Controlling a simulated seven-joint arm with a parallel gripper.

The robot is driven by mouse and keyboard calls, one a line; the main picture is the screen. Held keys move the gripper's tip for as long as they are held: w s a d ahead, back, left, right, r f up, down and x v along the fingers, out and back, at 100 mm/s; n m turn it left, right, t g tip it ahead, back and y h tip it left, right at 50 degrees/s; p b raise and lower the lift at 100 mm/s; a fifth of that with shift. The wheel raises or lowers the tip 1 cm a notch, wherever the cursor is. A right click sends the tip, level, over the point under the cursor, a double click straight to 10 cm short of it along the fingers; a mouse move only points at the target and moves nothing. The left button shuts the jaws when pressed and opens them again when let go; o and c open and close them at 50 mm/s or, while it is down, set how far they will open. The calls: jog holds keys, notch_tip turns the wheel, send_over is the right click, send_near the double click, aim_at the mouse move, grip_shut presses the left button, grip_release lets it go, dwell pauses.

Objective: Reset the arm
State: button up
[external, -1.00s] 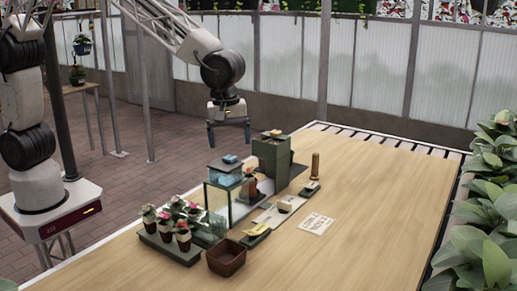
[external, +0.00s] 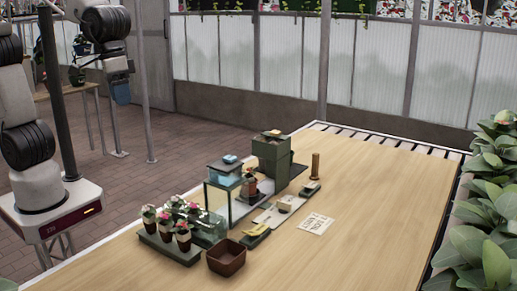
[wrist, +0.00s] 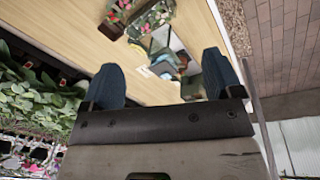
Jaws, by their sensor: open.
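My gripper (external: 121,92) is at the upper left in the external view, drawn back near my base and off the table. It hangs over the brick floor, clear of every object. In the wrist view its two blue fingertips (wrist: 164,80) are spread wide with nothing between them. Beyond them, the wooden table and its objects lie at a distance.
The wooden table (external: 370,210) holds a brown basket (external: 227,257), a tray of potted flowers (external: 172,245), a glass case (external: 222,199) and a green box (external: 271,155). Leafy plants (external: 490,205) line the right edge. The table's right half is clear.

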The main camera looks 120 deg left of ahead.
jog(key=s+d+m, duration=0.2)
jog(key=s+m, duration=0.2)
jog(key=s, duration=0.3)
jog(key=s+d+m, duration=0.3)
jog(key=s+m, duration=0.1)
jog(key=s, duration=0.4)
jog(key=s+d+f+m, duration=0.1)
jog(key=s+d+m, duration=0.2)
jog(key=s, duration=0.4)
jog(key=shift+s+d+m+t, duration=0.25)
jog(key=shift+s+m+t, duration=0.15)
jog(key=shift+m, duration=0.5)
dwell(0.5)
